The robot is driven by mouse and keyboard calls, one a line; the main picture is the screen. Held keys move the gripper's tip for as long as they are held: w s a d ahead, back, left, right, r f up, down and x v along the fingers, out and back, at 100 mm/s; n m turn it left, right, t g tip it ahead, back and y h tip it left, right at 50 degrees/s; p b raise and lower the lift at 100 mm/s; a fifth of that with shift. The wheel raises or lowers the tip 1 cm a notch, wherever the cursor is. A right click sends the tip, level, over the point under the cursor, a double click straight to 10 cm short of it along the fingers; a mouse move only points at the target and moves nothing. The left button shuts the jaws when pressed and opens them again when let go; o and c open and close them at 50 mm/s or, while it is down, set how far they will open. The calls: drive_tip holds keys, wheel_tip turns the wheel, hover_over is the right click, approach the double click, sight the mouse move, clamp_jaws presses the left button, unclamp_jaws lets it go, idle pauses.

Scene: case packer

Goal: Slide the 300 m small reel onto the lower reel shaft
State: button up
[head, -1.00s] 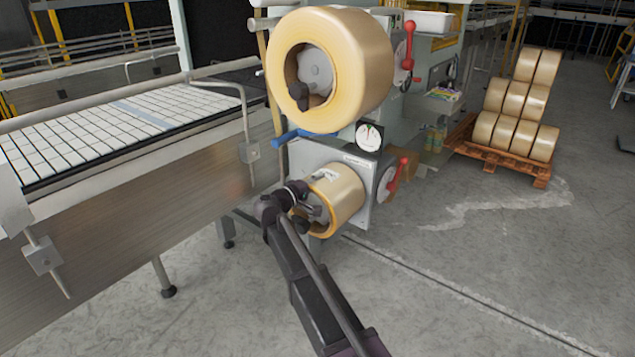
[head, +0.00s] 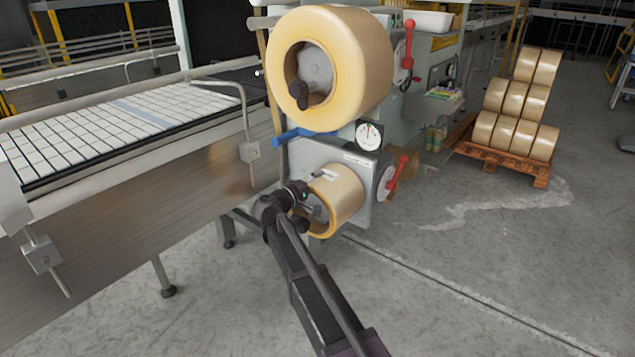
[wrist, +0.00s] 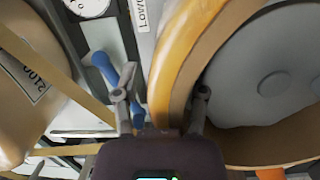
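The small tan reel (head: 343,192) sits around the lower reel shaft on the grey lower plate. In the wrist view its curved wall (wrist: 184,60) rises between my fingers, with a grey round hub face (wrist: 265,75) inside the ring. My gripper (head: 303,205) is at the reel's near left rim. In the wrist view my gripper (wrist: 162,96) straddles the wall, one finger outside and one inside. A gap shows between the outer finger and the wall, so it looks open. The shaft is mostly hidden, and I cannot tell how far on the reel is.
A large tan reel (head: 352,62) hangs on the upper shaft, just above. A blue handle (head: 300,134), a gauge (head: 369,135) and red levers (head: 397,174) are close by. A conveyor (head: 120,135) stands left. The floor at right is open up to a pallet of reels (head: 500,165).

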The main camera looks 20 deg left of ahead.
drive_tip(key=shift+f, duration=0.1)
idle(0.3)
drive_tip(key=v, duration=0.7)
drive_tip(key=shift+s, duration=0.25)
drive_tip(key=shift+a, duration=0.1)
idle(0.4)
